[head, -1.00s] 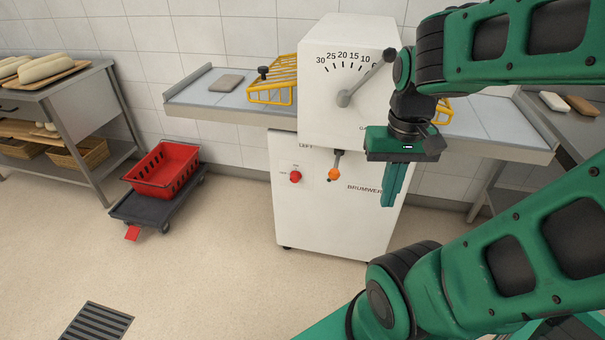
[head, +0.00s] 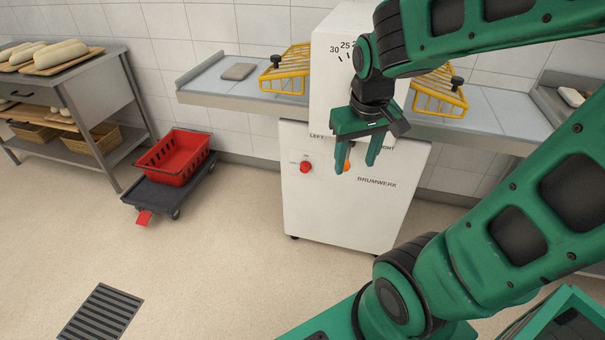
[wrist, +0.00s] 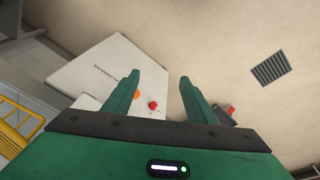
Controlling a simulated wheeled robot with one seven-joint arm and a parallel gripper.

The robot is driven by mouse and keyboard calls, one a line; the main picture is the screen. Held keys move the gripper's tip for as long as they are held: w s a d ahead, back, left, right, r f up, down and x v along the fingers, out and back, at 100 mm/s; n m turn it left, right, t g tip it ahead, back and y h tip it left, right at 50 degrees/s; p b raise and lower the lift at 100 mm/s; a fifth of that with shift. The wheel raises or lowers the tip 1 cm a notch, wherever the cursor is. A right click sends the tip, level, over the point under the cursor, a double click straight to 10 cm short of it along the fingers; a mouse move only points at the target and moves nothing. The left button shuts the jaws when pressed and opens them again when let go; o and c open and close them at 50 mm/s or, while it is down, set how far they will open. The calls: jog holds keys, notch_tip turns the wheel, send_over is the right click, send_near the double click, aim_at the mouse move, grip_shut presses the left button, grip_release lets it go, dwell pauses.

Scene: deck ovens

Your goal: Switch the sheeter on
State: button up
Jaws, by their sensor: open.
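The sheeter (head: 350,210) is a white cabinet with a dial head and flat side tables, standing against the tiled wall. A red knob (head: 306,167) is on its front panel, left of centre. An orange-tipped lever (head: 347,166) sits right of it, partly hidden by my gripper. My gripper (head: 354,165) points down in front of the panel, open and empty, its fingers apart and overlapping the lever in the head view. In the wrist view, the red knob (wrist: 153,105) and orange tip (wrist: 137,94) show between my fingers (wrist: 160,80). Most of the dial is hidden behind my arm.
Yellow wire guards (head: 287,72) rise over the side tables. A red crate (head: 172,160) on a dark dolly (head: 160,195) stands left of the sheeter. A steel bench (head: 95,75) with loaves is at far left. A floor drain (head: 102,312) lies in open floor.

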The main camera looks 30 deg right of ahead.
jog(key=w+a+f+n+h, duration=0.1)
jog(key=w+f+n, duration=0.1)
jog(key=w, duration=0.4)
jog(key=w+a+f+n, duration=0.2)
jog(key=w+f, duration=0.1)
jog(key=w, duration=0.3)
jog(key=n+t+h, duration=1.1)
jog(key=n, duration=1.4)
send_near(304, 170)
jog(key=shift+n+y, duration=0.3)
jog(key=x, duration=0.9)
jog(key=shift+d, duration=0.1)
jog(key=shift+r, duration=0.1)
jog(key=c, duration=1)
